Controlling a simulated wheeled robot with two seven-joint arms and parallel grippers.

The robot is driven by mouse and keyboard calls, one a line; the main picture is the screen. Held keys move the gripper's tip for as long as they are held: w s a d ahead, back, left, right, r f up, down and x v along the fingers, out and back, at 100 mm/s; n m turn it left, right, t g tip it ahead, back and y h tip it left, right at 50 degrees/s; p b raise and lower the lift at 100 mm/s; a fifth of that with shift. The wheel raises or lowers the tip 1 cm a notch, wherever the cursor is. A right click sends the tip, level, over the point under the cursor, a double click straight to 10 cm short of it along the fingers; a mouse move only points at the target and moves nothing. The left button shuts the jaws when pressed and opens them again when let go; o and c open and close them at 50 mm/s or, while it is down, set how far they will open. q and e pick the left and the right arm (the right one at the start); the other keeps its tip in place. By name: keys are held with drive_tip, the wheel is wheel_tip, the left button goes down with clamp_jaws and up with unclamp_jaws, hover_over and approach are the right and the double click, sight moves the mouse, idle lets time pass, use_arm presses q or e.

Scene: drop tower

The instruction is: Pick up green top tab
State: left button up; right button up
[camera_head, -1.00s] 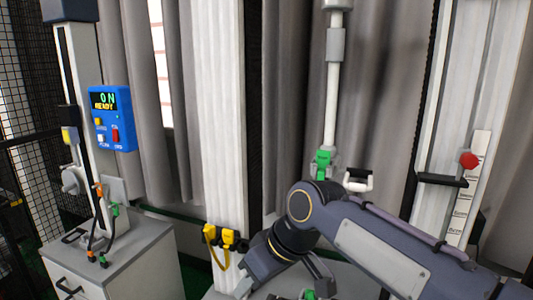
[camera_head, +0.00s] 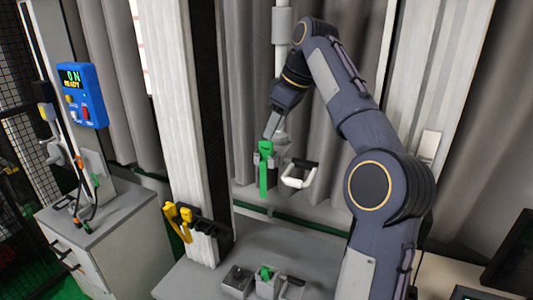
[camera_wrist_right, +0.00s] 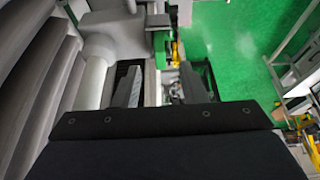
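The green top tab (camera_head: 264,178) hangs upright under the upper clamp of the white vertical rod in the head view. My right gripper (camera_head: 268,145) is right at this clamp, and its fingers are hard to separate from the clamp parts there. In the right wrist view the two dark fingers of my right gripper (camera_wrist_right: 160,84) stand apart, with green parts (camera_wrist_right: 161,42) just beyond the gap. Contact with the tab cannot be told. My left gripper is out of view.
A white handle (camera_head: 299,178) sticks out right of the tab. Below, a lower fixture (camera_head: 239,279) with a green piece (camera_head: 265,272) stands on the grey base. Yellow clips (camera_head: 179,220) sit on the column to the left. A blue display box (camera_head: 82,95) is at the left.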

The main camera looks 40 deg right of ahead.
sight(267, 141)
drive_tip(key=x, duration=0.4)
drive_tip(key=shift+w+a+f+b, duration=0.1)
drive_tip(key=shift+w+f+b, duration=0.05)
drive_tip(key=shift+f+b, duration=0.25)
drive_tip(key=shift+r, duration=0.1)
clamp_jaws()
